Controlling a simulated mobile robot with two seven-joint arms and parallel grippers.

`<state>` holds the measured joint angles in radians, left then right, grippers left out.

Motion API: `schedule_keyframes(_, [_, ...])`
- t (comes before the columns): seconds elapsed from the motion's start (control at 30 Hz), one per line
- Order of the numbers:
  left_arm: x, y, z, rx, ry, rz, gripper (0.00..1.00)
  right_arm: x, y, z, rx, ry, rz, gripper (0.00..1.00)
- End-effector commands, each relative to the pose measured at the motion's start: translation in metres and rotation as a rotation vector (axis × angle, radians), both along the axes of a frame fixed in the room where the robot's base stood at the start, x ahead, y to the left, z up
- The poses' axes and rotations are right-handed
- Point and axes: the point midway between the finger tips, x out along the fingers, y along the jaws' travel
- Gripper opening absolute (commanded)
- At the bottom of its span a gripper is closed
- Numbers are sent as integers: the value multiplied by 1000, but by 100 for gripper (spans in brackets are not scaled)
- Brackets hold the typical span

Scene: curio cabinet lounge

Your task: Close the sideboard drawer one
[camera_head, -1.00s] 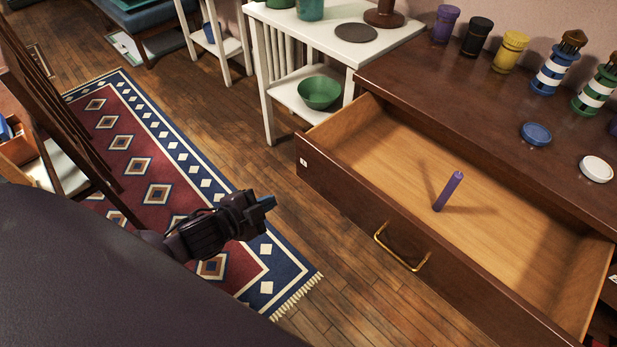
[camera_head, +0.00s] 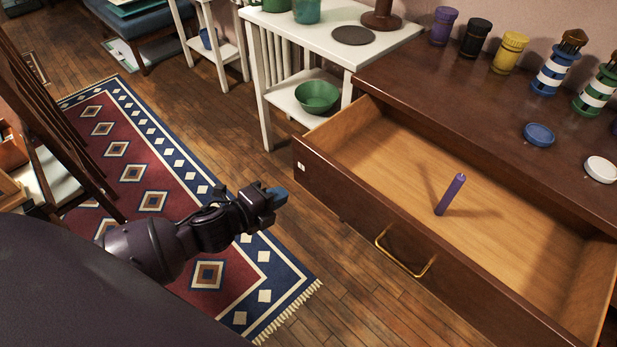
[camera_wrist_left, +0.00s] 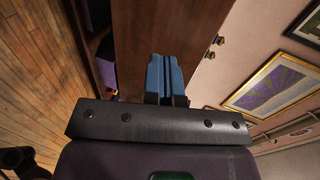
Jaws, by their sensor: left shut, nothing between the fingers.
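The sideboard drawer one (camera_head: 345,204) is pulled well out of the dark wooden sideboard (camera_head: 440,88). Its front has a brass handle (camera_head: 403,262) and a small white label at its left end. A purple candle (camera_head: 450,194) is inside on the light wood bottom. My left gripper (camera_head: 277,197) is left of the drawer front, above the floor and rug, apart from the drawer. Its blue fingers, also in the left wrist view (camera_wrist_left: 165,76), are shut and empty. My right gripper is not in view.
On the sideboard top stand purple, black and yellow jars (camera_head: 510,53), striped lighthouse figures (camera_head: 554,75) and a blue lid (camera_head: 538,134). A white side table (camera_head: 300,40) with a green bowl (camera_head: 317,96) stands left of the sideboard. A wooden chair (camera_head: 45,130) is at left. Bare floor lies before the drawer.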

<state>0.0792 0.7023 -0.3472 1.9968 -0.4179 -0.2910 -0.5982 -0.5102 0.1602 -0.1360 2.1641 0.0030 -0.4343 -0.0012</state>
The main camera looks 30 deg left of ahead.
Motion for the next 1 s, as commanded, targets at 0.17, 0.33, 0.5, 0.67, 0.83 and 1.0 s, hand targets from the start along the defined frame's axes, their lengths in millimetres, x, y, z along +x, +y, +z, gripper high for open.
schedule_keyframes(0.17, [24, -8, -11, 0, 3, -1, 0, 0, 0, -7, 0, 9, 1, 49])
schedule_keyframes(0.33, [46, -15, -19, -1, 4, 0, 0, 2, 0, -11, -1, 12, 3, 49])
schedule_keyframes(0.5, [66, -22, -18, 0, 3, -1, 0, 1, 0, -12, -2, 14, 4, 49])
schedule_keyframes(0.67, [79, -26, -18, -1, 2, -2, 0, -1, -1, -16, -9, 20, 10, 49])
schedule_keyframes(0.83, [85, -28, -17, 0, 2, 0, 0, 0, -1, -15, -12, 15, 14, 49])
schedule_keyframes(1.0, [86, -28, -16, -1, 1, 0, 0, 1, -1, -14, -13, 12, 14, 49])
